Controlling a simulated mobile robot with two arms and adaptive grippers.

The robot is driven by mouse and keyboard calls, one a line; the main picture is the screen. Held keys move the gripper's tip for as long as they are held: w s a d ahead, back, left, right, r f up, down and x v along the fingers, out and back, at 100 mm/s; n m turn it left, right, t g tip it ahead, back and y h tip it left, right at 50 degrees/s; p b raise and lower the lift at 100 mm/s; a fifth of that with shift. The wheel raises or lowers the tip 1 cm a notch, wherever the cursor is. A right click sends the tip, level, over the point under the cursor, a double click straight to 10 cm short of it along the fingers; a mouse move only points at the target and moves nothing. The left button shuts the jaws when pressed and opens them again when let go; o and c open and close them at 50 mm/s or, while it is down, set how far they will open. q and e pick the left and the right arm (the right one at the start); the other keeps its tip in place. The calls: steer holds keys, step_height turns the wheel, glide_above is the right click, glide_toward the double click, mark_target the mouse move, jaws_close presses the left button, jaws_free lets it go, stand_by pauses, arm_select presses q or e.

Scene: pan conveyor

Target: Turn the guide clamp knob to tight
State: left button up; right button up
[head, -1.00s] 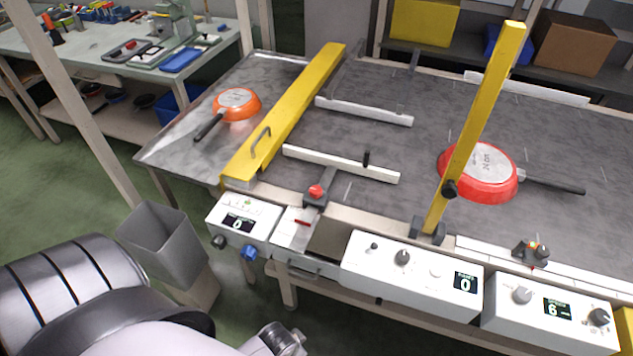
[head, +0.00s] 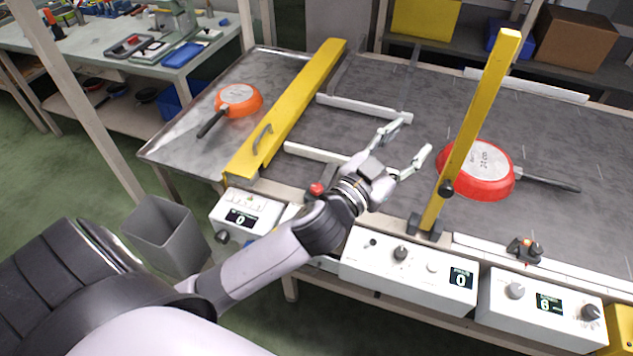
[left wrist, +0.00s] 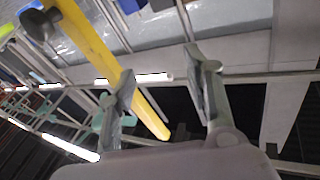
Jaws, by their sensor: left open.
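Several knobs show, and I cannot tell for sure which is the guide clamp knob. A red knob (head: 317,189) sits on a dark clamp at the conveyor's front edge, just behind my left forearm. A black knob (head: 446,188) is on the upright yellow bar (head: 478,115). The left wrist view shows a yellow bar (left wrist: 95,45) with a dark knob (left wrist: 40,24). My left gripper (head: 412,138) is open and empty above the conveyor, left of the upright bar and apart from it. Its two fingers (left wrist: 160,65) also show in the wrist view. My right gripper is out of view.
Control boxes (head: 408,262) line the front. A grey bin (head: 165,235) stands at left.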

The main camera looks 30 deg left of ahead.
arm_select(q)
steer(key=d+r+m+g+h, duration=0.1)
steer(key=d+r+m+h, duration=0.7)
steer(key=h, duration=0.2)
steer(key=s+d+m+g+h, duration=0.2)
steer(key=d+m+g+h, duration=0.1)
steer(key=m+g+h, duration=0.15)
steer(key=m+g+y, duration=0.3)
steer(key=g+y, duration=1.1)
steer(key=y, duration=0.4)
glide_above(317, 186)
step_height(317, 186, down, 13)
steer(key=shift+n, duration=0.25)
step_height(317, 186, down, 17)
steer(key=p, duration=0.3)
steer(key=shift+s+r, duration=0.1)
steer(key=shift+r, duration=0.1)
steer(key=shift+c, duration=0.2)
